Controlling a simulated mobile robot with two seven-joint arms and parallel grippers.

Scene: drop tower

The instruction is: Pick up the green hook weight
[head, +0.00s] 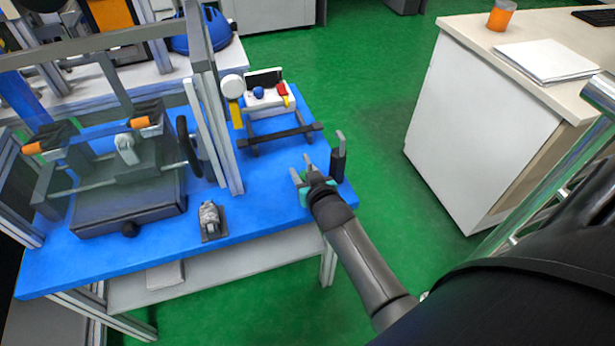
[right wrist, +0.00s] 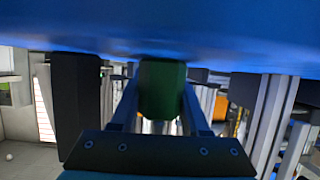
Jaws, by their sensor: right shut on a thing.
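The green hook weight (right wrist: 162,90) sits between the two fingers of my right gripper (right wrist: 155,105) in the right wrist view, with the blue table surface close beside it. My right gripper is shut on it. In the head view my right gripper (head: 303,172) is low over the right part of the blue table (head: 270,200). There I cannot make out the weight clearly; the gripper appears to hide it. I cannot tell whether the weight still touches the table. My left gripper is not in view.
A black upright block (head: 338,158) stands close to the right of my gripper; it also shows in the right wrist view (right wrist: 78,105). The drop tower frame (head: 210,110) stands to the left. A small grey metal piece (head: 209,218) lies near the front edge. A white counter (head: 490,110) is at right.

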